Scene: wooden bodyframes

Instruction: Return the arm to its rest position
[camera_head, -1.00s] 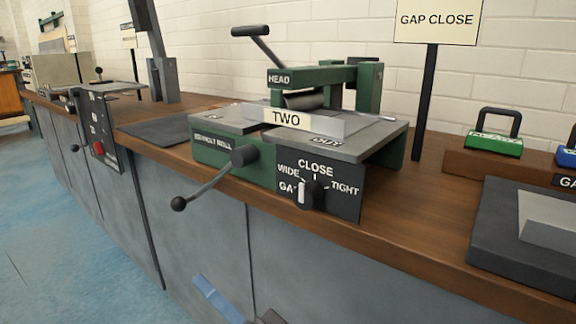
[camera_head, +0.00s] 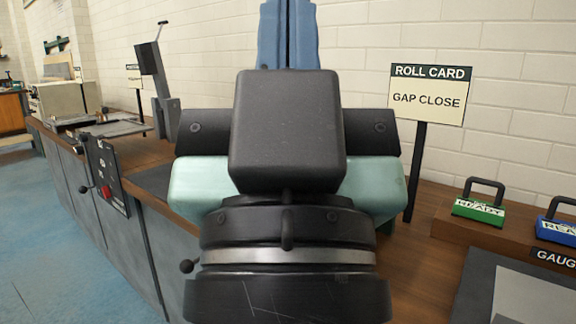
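My gripper (camera_head: 289,32) is raised in the middle of the head view, close to the camera. Its two blue fingers point up at the top edge, side by side with only a narrow seam between them, and nothing shows held. Their upper ends are cut off by the frame. My black wrist and pale green gripper body fill the centre and hide most of the machine behind. The machine's lever knob (camera_head: 187,266) shows at the lower left of my wrist.
A wooden-topped bench (camera_head: 415,258) runs along the white brick wall. A sign (camera_head: 430,94) reading "ROLL CARD, GAP CLOSE" stands right of my arm. A green block (camera_head: 479,210) and a blue block (camera_head: 557,231) sit on a rack. A lever press (camera_head: 163,95) is at left. The blue floor at left is clear.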

